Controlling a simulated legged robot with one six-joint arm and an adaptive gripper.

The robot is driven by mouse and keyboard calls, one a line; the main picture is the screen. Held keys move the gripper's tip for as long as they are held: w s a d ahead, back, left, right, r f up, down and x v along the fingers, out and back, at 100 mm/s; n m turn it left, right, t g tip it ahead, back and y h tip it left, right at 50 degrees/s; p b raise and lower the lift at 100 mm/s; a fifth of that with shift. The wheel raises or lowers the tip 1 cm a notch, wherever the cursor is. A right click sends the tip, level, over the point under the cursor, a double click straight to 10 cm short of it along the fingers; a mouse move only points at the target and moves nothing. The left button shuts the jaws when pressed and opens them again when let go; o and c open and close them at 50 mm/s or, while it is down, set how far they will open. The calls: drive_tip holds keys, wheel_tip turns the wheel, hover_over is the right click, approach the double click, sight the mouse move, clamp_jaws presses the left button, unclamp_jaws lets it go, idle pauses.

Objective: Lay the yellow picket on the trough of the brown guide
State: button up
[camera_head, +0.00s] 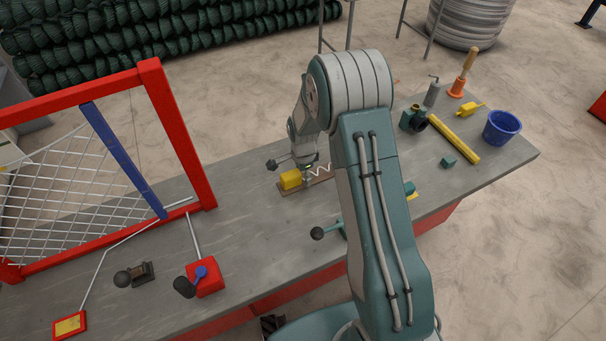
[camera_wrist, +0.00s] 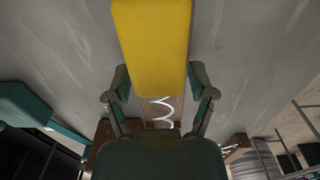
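The yellow picket shows as a yellow block (camera_head: 291,180) with a white zigzag wire (camera_head: 318,171) at its right. In the wrist view, the block (camera_wrist: 152,45) is large and near, with the zigzag (camera_wrist: 162,112) beyond its lower end. The brown guide (camera_head: 319,183) is a narrow strip on the bench under the picket. I cannot tell whether the picket rests in its trough. My gripper (camera_wrist: 160,83) points down over the guide. Its fingers flank the block's end and appear to touch both sides. My arm partly hides the guide's right end in the head view.
The grey bench (camera_head: 255,240) carries a red frame with mesh (camera_head: 178,140) at left. A black-knobbed lever (camera_head: 318,233) stands near the front edge, and another dark knob (camera_head: 271,164) is close behind the block. A long yellow bar (camera_head: 454,139) and blue bucket (camera_head: 502,128) are at right.

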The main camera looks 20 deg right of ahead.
wheel_tip(320, 180, up, 12)
idle(0.7)
idle(0.4)
drive_tip(key=s+r+n+t, duration=0.1)
drive_tip(key=s+r+n, duration=0.3)
drive_tip(key=s+r, duration=0.3)
drive_tip(key=s+r+n+t, duration=0.25)
drive_tip(key=s+r, duration=0.25)
drive_tip(key=r, duration=0.5)
drive_tip(key=s+r+n+t, duration=0.1)
drive_tip(key=s+n, duration=0.3)
drive_tip(key=s, duration=0.4)
drive_tip(key=s+r+n+t, duration=0.1)
drive_tip(key=s+r+n, duration=0.2)
drive_tip(key=s+n, duration=0.2)
drive_tip(key=s, duration=0.3)
drive_tip(key=shift+r, duration=0.35)
